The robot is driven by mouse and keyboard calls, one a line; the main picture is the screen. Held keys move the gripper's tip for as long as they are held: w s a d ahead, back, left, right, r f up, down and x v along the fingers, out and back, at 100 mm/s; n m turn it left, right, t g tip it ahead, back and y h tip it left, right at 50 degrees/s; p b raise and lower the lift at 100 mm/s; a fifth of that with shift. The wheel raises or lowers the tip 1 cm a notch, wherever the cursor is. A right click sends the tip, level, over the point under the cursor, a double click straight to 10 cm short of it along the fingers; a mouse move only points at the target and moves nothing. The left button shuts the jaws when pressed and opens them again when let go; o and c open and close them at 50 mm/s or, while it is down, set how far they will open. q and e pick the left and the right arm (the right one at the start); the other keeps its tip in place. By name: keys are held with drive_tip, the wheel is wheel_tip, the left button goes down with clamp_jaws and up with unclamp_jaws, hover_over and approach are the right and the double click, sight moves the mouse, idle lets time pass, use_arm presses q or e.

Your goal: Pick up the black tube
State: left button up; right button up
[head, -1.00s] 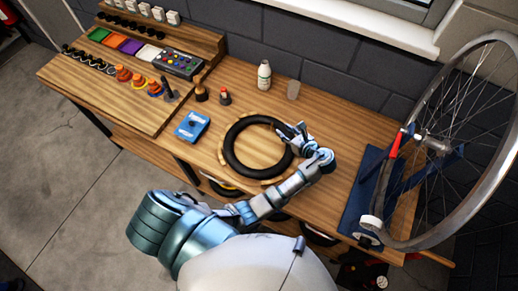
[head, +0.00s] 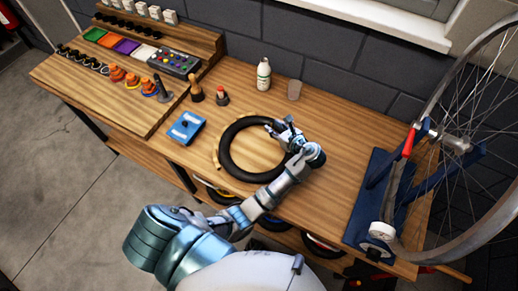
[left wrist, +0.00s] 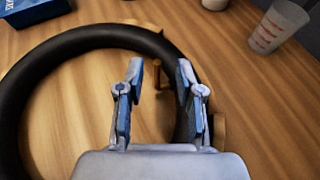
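The black tube (head: 224,152) is a thick ring lying on the wooden bench, left of my left gripper. In the left wrist view the tube (left wrist: 18,85) curves from the left across the top and passes behind my right-hand finger. My left gripper (head: 283,131) is over the tube's right side in the head view. In the left wrist view its two fingers (left wrist: 160,68) stand apart, with wood and a small wooden peg (left wrist: 158,74) showing between them. I cannot tell whether a finger touches the tube. My right gripper is not in view.
A blue box (head: 187,127) lies left of the tube. A white bottle (head: 264,74) and a clear cup (head: 294,90) stand behind it. A wheel on a blue stand (head: 372,190) is at the right. Bare wood lies between cup and stand (head: 345,130).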

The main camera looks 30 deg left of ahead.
use_arm(q)
drive_tip(key=shift+a, duration=0.3)
drive_tip(key=shift+c, duration=0.2)
drive_tip(key=shift+a+f, duration=0.15)
drive_tip(key=shift+a, duration=0.2)
clamp_jaws()
drive_tip(key=shift+d, duration=0.55)
